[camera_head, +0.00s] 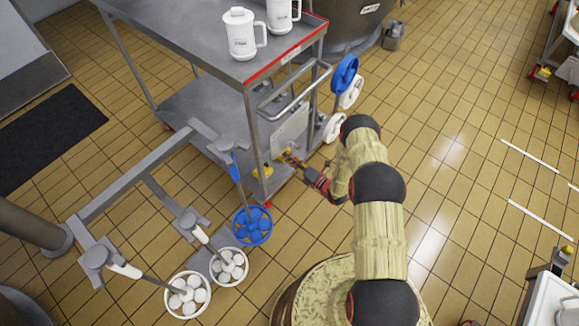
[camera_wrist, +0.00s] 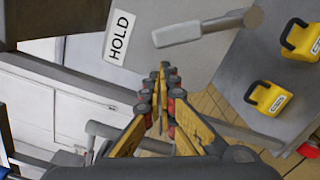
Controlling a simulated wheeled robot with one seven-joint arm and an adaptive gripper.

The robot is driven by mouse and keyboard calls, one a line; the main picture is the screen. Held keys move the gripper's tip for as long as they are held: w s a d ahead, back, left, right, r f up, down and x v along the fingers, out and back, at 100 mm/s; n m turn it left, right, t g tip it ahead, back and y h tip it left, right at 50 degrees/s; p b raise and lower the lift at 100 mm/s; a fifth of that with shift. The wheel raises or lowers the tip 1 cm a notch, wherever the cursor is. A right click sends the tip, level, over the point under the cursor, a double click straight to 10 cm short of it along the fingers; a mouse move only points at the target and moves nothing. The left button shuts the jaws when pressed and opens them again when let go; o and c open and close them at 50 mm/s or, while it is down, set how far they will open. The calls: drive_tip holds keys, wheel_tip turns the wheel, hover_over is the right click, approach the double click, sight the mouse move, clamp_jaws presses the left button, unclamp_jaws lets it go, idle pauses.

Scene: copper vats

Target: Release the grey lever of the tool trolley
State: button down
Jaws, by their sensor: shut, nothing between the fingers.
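The grey lever (camera_wrist: 205,29) shows in the wrist view as a light grey bar with a rounded end, lying nearly sideways on a grey plate. A HOLD label (camera_wrist: 118,38) is left of it. My gripper (camera_wrist: 163,72) is shut and empty, its tips below and left of the lever, with a visible gap between them in the picture. In the head view my gripper (camera_head: 288,155) is low by the end of the tool trolley (camera_head: 180,22), near a light plate (camera_head: 291,128). The lever cannot be made out clearly there.
Yellow blocks (camera_wrist: 267,98) with handles are right of my gripper. White mugs (camera_head: 241,35) stand on the trolley top. Blue and white wheels (camera_head: 345,74) are at its right end. A grey frame (camera_head: 135,175) with round fittings is left. Tiled floor right is mostly clear.

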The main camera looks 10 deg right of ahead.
drive_tip(key=shift+w+d+r, duration=0.25)
drive_tip(key=shift+w+d, duration=0.1)
drive_tip(key=shift+w, duration=0.1)
drive_tip(key=shift+w+d+r+m, duration=0.1)
drive_tip(key=shift+d+r+m, duration=0.1)
drive_tip(key=shift+r+m, duration=0.1)
